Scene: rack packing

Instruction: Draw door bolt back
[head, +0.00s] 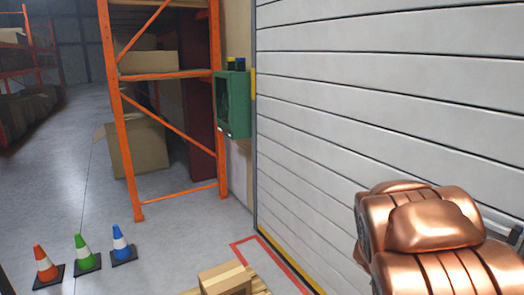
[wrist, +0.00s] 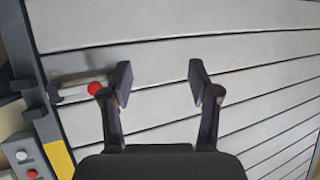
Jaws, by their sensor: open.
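The door bolt (wrist: 72,92) is a short pale metal bar with a red knob (wrist: 95,89), at the left in the wrist view. Its left end reaches dark brackets at the frame's edge. My gripper (wrist: 160,82) is open and empty over the slatted door. Its left finger is just right of the red knob and partly covers the bolt's right part; I cannot tell whether they touch. The pale slatted door (head: 370,80) also fills the right of the head view.
A control box (wrist: 24,155) with buttons sits at lower left in the wrist view, beside a yellow strip. In the head view, a green wall box (head: 233,105), an orange rack (head: 165,75), several cones (head: 82,255) and a carton (head: 225,280) stand left of the door.

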